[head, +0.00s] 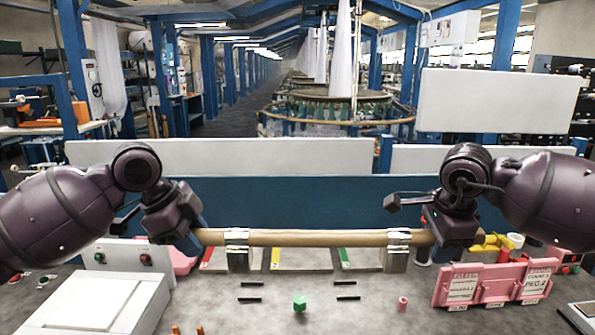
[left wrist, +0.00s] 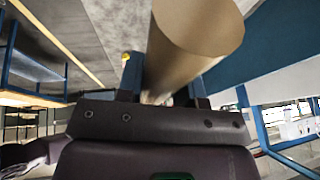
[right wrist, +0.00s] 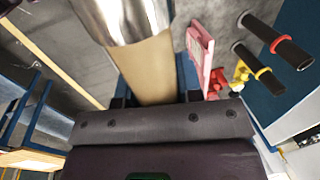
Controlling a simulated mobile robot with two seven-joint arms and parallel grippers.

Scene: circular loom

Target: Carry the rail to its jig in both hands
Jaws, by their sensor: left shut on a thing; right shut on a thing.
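The rail (head: 318,238), a long wooden rod with two shiny silver bands, lies level across the middle of the head view. My left gripper (head: 192,238) is shut on its left end, and my right gripper (head: 440,236) is shut on its right end. The rail's round end (left wrist: 198,38) shows in the left wrist view, between the fingers. In the right wrist view the rail (right wrist: 148,70) runs between the fingers, with a silver band just beyond.
A pink rack (head: 490,285) stands at the right, with red and yellow parts behind it. A white box (head: 105,300) is at the front left. A blue panel (head: 290,205) stands behind.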

